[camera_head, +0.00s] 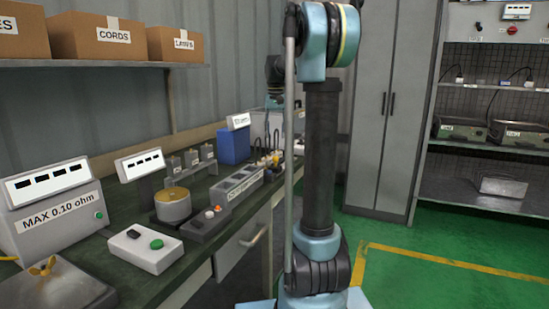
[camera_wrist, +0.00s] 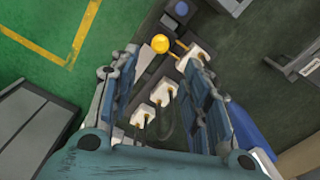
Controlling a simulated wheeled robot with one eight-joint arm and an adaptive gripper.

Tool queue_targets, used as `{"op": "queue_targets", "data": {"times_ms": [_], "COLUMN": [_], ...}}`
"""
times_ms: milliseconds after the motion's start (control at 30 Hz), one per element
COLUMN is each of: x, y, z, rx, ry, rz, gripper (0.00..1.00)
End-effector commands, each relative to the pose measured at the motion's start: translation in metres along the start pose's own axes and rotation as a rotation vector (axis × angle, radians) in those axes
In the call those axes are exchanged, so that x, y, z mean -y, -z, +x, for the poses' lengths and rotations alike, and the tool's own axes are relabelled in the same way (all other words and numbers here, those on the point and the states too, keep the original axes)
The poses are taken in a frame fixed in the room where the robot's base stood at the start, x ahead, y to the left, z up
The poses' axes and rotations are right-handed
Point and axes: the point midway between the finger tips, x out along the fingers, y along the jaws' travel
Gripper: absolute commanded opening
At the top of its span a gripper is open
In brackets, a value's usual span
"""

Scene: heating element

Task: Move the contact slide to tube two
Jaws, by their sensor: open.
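In the wrist view my gripper (camera_wrist: 160,62) is open, one finger on each side of the picture. A yellow round knob (camera_wrist: 161,44) shows between and just beyond the fingertips, beside a thin yellow rod; it may belong to the contact slide, but I cannot tell for sure. Several white blocks (camera_wrist: 142,114) with dark cables lie in a slanted row between the fingers; which is tube two cannot be read. In the head view small yellow and white parts (camera_head: 268,158) stand at the bench's far end, below my gripper (camera_head: 274,102), partly hidden by my arm.
The dark green bench (camera_head: 140,285) carries a "MAX 0.10 ohm" meter (camera_head: 58,212), a white button box (camera_head: 145,246), a brass coil (camera_head: 173,206) and a long grey block (camera_head: 236,187). A blue box (camera_head: 233,146) stands behind. Green floor (camera_head: 450,235) is open at right.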

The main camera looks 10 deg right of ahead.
Motion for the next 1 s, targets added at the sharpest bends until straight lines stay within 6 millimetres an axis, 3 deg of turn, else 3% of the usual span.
{"op": "queue_targets", "data": {"times_ms": [300, 533, 733, 1000], "x": [0.000, 0.000, 0.000, 0.000], "y": [0.000, 0.000, 0.000, 0.000], "z": [0.057, 0.090, 0.104, 0.107], "rx": [0.000, 0.000, 0.000, 0.000], "ry": [0.000, 0.000, 0.000, 0.000], "rz": [0.000, -0.001, -0.001, -0.001], "gripper": [0.43, 0.43, 0.43, 0.43]}}
